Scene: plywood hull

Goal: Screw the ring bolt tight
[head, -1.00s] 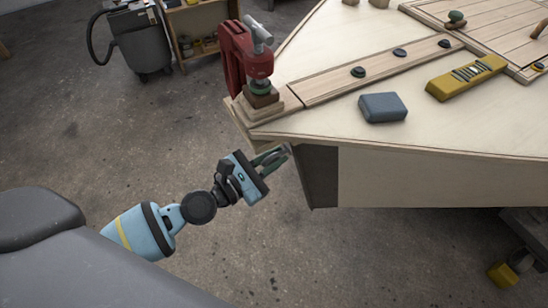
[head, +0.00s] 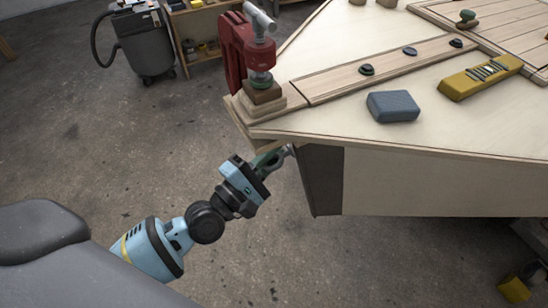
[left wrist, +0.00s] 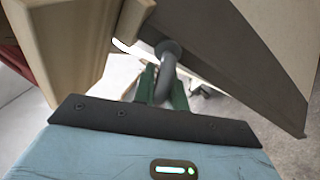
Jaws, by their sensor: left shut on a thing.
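The ring bolt (head: 284,153) is a grey metal ring on the hull's dark end face (head: 320,180), just under the deck's front corner. In the left wrist view the ring bolt (left wrist: 166,70) shows as a thick grey loop whose upper end meets the dark face. My left gripper (head: 269,159) has green fingers and is shut on the ring. In the left wrist view the gripper's fingers (left wrist: 163,88) sit on either side of the loop. The ring's threaded part is hidden. My right gripper is not in view.
A red clamp (head: 236,58) stands on wooden blocks at the deck corner, above my left gripper. A grey-blue block (head: 393,106) and a yellow tool (head: 481,77) lie on the deck (head: 330,123). A grey vacuum (head: 143,45) stands behind. The floor left of the hull is clear.

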